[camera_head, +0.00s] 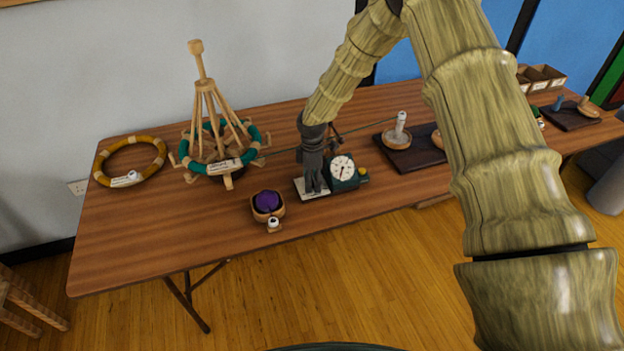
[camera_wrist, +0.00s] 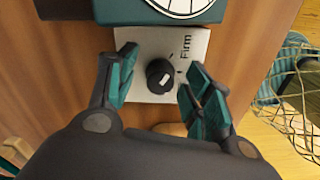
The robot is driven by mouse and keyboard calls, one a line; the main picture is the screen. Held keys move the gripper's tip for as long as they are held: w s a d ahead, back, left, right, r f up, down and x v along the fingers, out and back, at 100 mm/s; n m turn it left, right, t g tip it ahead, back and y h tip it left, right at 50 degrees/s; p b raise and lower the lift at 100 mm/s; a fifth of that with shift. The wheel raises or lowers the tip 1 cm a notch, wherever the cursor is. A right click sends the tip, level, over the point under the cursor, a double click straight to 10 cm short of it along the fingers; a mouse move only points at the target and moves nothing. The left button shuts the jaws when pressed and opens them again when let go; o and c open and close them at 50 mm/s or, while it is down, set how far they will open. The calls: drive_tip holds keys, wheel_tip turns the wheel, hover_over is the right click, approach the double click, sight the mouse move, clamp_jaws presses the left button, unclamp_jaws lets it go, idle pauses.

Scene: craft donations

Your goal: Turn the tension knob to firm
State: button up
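The tension knob (camera_wrist: 160,76) is a small black round knob with a white mark, on a pale plate (camera_wrist: 150,45). The word "Firm" (camera_wrist: 186,46) is printed on the plate, above and right of the knob. The mark does not clearly point at the word. My gripper (camera_wrist: 160,68) is open, with one teal-padded finger left of the knob and one right of it. Gaps show between knob and fingers. In the head view my gripper (camera_head: 313,172) is over the pale plate (camera_head: 318,193) and hides the knob.
A dark green device with a white dial (camera_head: 342,168) stands beside the plate. A wooden skein holder with a green ring (camera_head: 252,135) is to the left. A bowl with purple yarn (camera_head: 267,202) is near the front edge. Dark trays (camera_head: 428,154) stand to the right.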

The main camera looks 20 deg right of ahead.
wheel_tip(320, 180, up, 12)
idle(0.7)
idle(0.4)
